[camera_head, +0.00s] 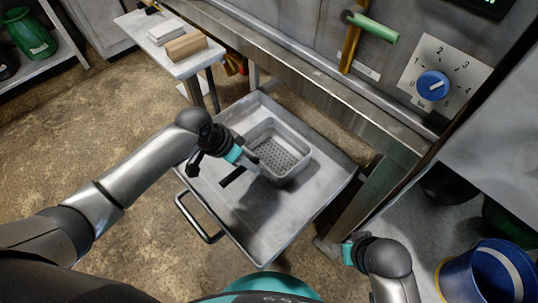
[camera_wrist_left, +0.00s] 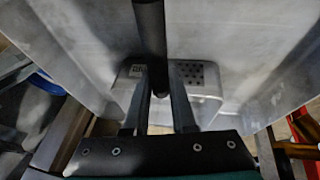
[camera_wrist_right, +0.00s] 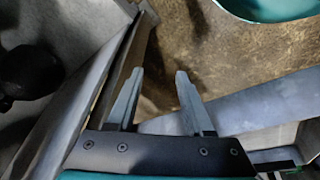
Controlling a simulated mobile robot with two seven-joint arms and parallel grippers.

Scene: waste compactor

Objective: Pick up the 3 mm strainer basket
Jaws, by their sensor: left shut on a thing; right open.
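The strainer basket (camera_head: 295,165), a grey metal box with a perforated bottom, is in the drawer-like tray (camera_head: 325,200). My left gripper (camera_head: 247,160) is at its near left side. In the left wrist view, the gripper (camera_wrist_left: 163,95) is shut on a black bar-shaped handle (camera_wrist_left: 150,30), with the basket (camera_wrist_left: 205,85) behind it. The handle's join to the basket is hidden. A small label shows on the basket, too small to read. I cannot tell whether the basket touches the tray floor. My right gripper (camera_wrist_right: 160,82) is open and empty, low at the right.
The tray has a bar handle (camera_head: 199,222) in front. A side table (camera_head: 165,50) holds blocks at the upper left. The machine panel has a blue dial (camera_head: 433,85) and a green-gripped lever (camera_head: 374,27). A blue bucket (camera_head: 485,275) stands at the lower right. Floor at left is clear.

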